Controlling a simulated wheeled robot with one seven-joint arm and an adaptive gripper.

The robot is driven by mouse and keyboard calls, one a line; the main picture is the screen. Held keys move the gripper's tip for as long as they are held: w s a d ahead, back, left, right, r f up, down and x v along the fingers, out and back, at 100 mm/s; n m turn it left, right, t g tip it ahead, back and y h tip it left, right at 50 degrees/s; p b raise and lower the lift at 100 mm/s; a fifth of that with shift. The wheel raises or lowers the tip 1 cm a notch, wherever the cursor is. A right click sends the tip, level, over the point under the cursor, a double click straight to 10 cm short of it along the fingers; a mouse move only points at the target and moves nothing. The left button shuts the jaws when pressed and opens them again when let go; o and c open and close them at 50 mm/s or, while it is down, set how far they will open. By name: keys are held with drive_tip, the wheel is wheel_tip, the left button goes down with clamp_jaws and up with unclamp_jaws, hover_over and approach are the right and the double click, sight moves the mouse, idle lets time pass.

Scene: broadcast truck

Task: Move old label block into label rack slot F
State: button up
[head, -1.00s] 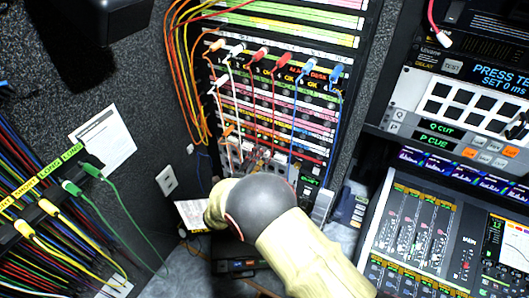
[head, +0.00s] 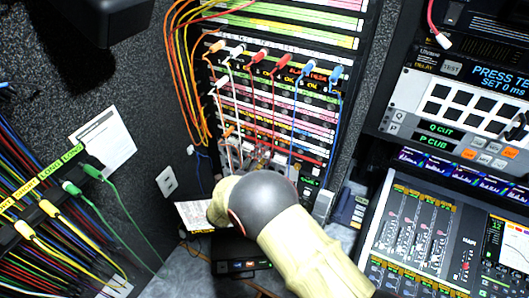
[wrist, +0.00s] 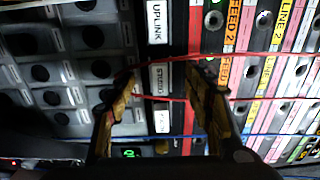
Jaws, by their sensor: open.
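My gripper (wrist: 168,80) is open in the wrist view, its two fingers pointing at a rack face. Between and just beyond the fingertips is a dark strip with white label blocks. One reads UPLINK (wrist: 156,22), one seems to read STUDIO (wrist: 159,78), and a third (wrist: 162,121) is too small to read. I cannot tell which is the old label block, or whether a finger touches one. Grey holders with round holes (wrist: 60,70) fill the left of the wrist view; no slot F marking is legible. In the head view my arm hides most of the gripper.
Red cables (wrist: 270,58) cross the fingertips in the wrist view. The patch rack (head: 270,100) has orange, white, red and blue cables hanging in front. A white sheet (head: 193,215) lies left of my arm. A mixing console (head: 430,235) stands at right, green-and-yellow cable panels (head: 45,205) at left.

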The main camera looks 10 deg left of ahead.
drive_tip(key=shift+c, duration=0.3)
idle(0.6)
clamp_jaws()
idle(0.6)
drive_tip(key=shift+s, duration=0.1)
idle(0.4)
drive_tip(key=shift+p+v, duration=0.85)
drive_tip(key=shift+v, duration=2.05)
drive_tip(key=shift+a, duration=0.1)
drive_tip(key=v, duration=0.3)
drive_tip(key=shift+p, duration=0.35)
drive_tip(key=shift+s, duration=0.1)
